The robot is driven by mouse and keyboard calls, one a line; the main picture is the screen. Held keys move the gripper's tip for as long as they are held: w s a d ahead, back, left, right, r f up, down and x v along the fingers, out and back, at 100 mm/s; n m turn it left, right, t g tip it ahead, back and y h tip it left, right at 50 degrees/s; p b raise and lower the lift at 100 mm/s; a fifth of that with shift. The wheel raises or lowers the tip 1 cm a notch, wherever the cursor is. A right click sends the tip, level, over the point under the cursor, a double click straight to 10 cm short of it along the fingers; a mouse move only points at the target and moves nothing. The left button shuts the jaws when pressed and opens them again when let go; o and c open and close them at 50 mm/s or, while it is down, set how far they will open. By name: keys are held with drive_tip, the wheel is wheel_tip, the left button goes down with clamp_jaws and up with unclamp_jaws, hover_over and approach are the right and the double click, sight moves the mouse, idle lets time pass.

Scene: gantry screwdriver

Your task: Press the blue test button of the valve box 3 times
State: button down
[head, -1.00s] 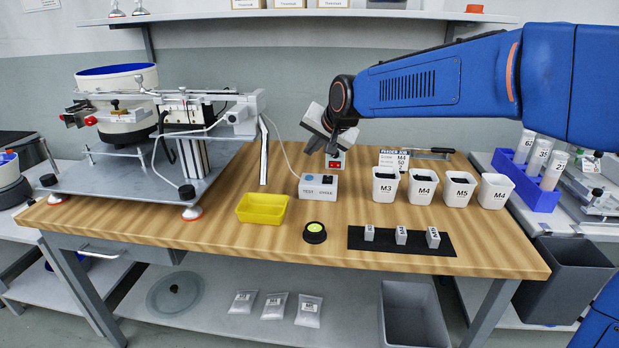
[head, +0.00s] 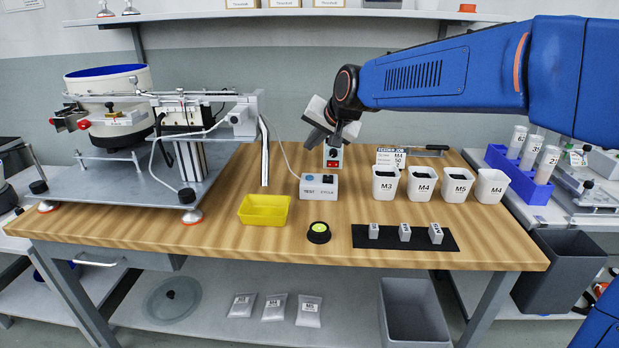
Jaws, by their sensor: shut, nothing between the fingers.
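The valve box (head: 319,188) is a small light grey box on the wooden bench, left of the white cups. Its front is marked TEST on the left and has smaller lettering on the right. The blue test button (head: 309,177) is on its top at the left, and a dark knob or button (head: 328,179) is at the right. My gripper (head: 324,143) hangs above and slightly behind the valve box, tilted downward, clear of it. Its fingers are shut and empty. Nothing covers the blue button.
A box with a red switch (head: 333,162) stands behind the valve box, close to my gripper. A yellow tray (head: 264,211) and a round black-and-yellow button (head: 319,232) are in front. White cups (head: 386,184) stand to the right, a feeder machine (head: 120,178) to the left.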

drive_tip(key=shift+f, duration=3.4)
drive_tip(key=shift+f, duration=0.1)
drive_tip(key=shift+f, duration=0.3)
drive_tip(key=shift+f, duration=0.4)
idle(0.4)
drive_tip(key=shift+r, duration=0.85)
drive_tip(key=shift+r, duration=2.5)
